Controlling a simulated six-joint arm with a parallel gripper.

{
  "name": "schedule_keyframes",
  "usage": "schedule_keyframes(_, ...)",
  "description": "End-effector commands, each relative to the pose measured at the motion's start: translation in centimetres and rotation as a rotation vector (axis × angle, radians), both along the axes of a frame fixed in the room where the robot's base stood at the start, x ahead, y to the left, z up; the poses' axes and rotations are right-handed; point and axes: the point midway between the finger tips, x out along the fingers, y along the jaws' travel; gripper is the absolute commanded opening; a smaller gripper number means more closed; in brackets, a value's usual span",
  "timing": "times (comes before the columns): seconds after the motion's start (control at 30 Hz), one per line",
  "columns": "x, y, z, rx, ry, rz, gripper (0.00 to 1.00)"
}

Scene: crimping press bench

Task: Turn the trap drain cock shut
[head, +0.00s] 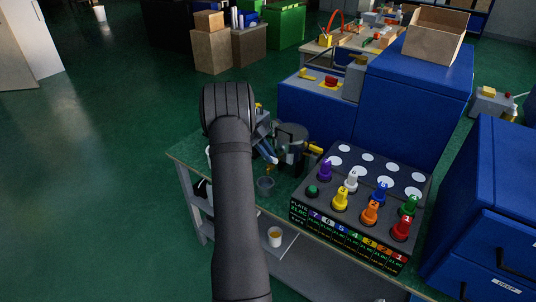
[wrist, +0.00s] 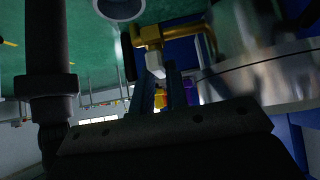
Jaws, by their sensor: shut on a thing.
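The trap (head: 291,137) is a dark grey cylinder with yellow fittings on the green bench top. In the wrist view its blurred metal body (wrist: 255,50) fills the upper right. A brass drain cock (wrist: 168,32) sticks out from it, with a pale tip (wrist: 155,64) at my fingers. My gripper (wrist: 163,78) has its two blue-grey fingers close together at this pale tip, shut on the cock. In the head view my gripper (head: 268,150) is beside the trap, partly hidden by my arm. The cock's exact angle is not clear.
A small grey cup (head: 265,183) stands on the bench below the trap. A dark rack (head: 322,215) with several coloured, numbered pegs stands to the right. Blue cabinets (head: 405,105) rise behind. A cup of brown liquid (head: 275,237) sits on the lower shelf.

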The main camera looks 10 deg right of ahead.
Motion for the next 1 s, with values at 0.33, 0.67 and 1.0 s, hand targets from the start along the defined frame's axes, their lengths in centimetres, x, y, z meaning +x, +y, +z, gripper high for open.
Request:
schedule_keyframes(0.33, 0.10, -0.01, 0.11, 0.000, -0.003, -0.046, 0.00)
schedule_keyframes(0.67, 0.10, -0.01, 0.11, -0.001, -0.003, -0.045, 0.25)
schedule_keyframes(1.0, 0.11, 0.01, 0.10, 0.000, -0.002, -0.045, 0.35)
